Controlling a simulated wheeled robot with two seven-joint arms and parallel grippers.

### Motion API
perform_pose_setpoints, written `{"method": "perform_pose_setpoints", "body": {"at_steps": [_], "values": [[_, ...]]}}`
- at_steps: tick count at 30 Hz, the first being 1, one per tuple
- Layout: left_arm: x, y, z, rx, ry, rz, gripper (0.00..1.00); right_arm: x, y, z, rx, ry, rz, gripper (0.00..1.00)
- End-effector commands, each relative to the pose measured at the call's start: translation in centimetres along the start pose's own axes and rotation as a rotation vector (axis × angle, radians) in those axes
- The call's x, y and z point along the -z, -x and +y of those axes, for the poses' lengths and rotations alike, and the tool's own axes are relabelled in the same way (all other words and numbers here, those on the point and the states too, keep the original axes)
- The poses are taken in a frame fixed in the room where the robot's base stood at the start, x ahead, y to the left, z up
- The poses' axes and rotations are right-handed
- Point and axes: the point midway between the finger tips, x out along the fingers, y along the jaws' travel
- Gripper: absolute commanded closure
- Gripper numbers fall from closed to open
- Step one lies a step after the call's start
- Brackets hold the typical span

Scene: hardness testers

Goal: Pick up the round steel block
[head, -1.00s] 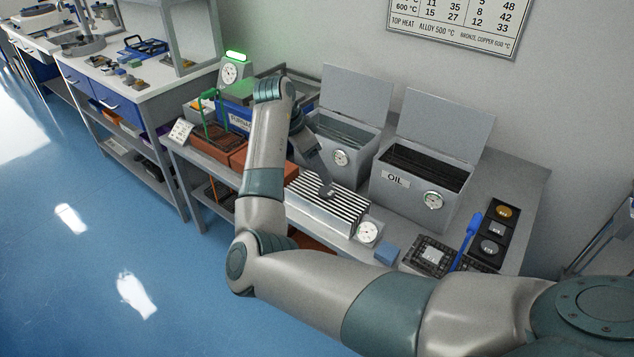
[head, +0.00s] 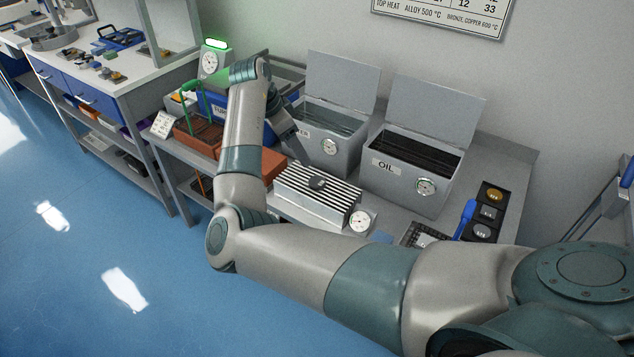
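My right arm reaches across the view from the right. Its gripper (head: 307,163) points down at the striped cooling rack (head: 340,203); it is small, seen from behind, and its finger opening is not clear. A small dark grey block (head: 318,183), roughly round, lies on top of the rack just below the fingertips; I cannot tell whether they touch it. A round grey steel piece (head: 481,231) sits in the nearest pocket of the black tray (head: 499,216) at the right. My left gripper is not in view.
Behind the rack stand two open grey quench tanks, one marked OIL (head: 408,180). A dial (head: 360,221) is at the rack's right end. A blue-handled tool (head: 465,218) lies beside the tray. The furnace area with red bricks (head: 197,137) is left, partly behind my arm.

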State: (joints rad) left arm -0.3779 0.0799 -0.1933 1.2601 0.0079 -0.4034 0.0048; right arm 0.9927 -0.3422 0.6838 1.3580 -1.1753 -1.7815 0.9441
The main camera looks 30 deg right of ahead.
Motion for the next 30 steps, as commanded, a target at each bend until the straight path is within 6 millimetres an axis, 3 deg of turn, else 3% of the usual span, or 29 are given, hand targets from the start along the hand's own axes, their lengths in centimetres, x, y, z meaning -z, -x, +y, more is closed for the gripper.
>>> {"method": "perform_pose_setpoints", "body": {"at_steps": [5, 15, 30], "values": [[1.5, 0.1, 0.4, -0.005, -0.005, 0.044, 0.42, 0.0, -3.2, 0.1, -0.004, 0.002, 0.000, 0.38], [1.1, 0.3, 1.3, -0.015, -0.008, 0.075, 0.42, 0.1, -8.5, 0.0, -0.002, 0.001, 0.001, 0.38], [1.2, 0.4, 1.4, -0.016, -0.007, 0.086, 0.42, 0.0, -9.3, 0.0, 0.000, 0.000, 0.000, 0.38]]}}
